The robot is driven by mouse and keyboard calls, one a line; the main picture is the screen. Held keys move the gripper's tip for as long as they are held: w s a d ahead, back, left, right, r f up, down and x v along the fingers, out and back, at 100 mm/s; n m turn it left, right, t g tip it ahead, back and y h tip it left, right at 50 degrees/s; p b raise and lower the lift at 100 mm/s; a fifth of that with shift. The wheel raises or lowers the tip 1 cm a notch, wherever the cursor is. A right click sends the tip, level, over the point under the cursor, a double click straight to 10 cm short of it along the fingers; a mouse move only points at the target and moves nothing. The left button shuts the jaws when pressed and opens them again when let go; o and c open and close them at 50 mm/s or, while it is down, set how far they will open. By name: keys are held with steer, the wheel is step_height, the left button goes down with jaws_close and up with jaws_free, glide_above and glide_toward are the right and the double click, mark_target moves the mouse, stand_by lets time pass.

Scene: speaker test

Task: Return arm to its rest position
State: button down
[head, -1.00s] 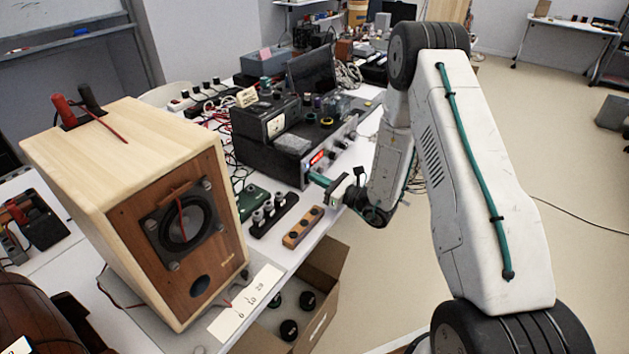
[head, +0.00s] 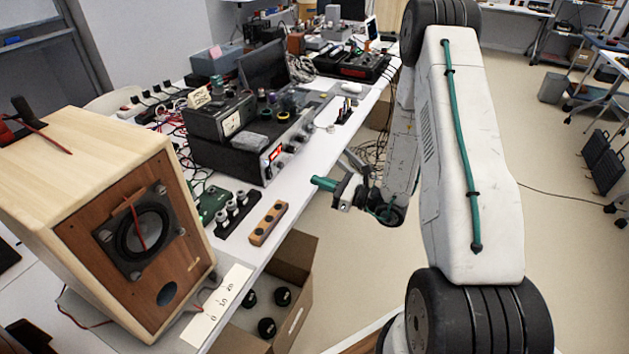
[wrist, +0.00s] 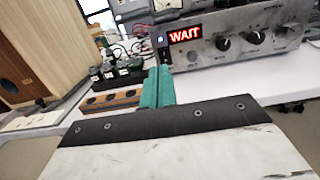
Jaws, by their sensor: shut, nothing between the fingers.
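My gripper (head: 322,184) is at the middle of the head view, beyond the bench's near edge and above the floor. Its teal fingers point left toward the bench. In the wrist view the fingers (wrist: 158,88) are pressed together with nothing between them. My white arm rises at the right of the head view and bends down to the gripper. A wooden speaker (head: 70,190) with a black cone stands on the bench at the left. Its side also shows at the left of the wrist view (wrist: 40,50).
An amplifier (head: 240,160) with a lit display stands on the bench (head: 300,175); in the wrist view the display (wrist: 185,34) reads WAIT. A wooden block (head: 268,222) lies near the bench edge. An open cardboard box (head: 297,258) holding black round parts is below.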

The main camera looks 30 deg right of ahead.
stand_by(0.4)
steer(key=s+a+r+n+g+y, duration=0.1)
steer(key=s+a+r+n+g, duration=0.5)
steer(key=s+n+g, duration=0.25)
steer(key=s+a+r+n+g+y, duration=0.1)
steer(key=s+a+r+n+g, duration=0.4)
steer(key=s+n+g, duration=0.35)
steer(key=s+d+r+n+t+h, duration=0.3)
steer(key=s+r+n+h, duration=0.8)
steer(key=s+r+h, duration=0.2)
steer(key=shift+s+d+r+n, duration=0.15)
steer(key=shift+s+r+n, duration=0.2)
steer(key=shift+r, duration=1.05)
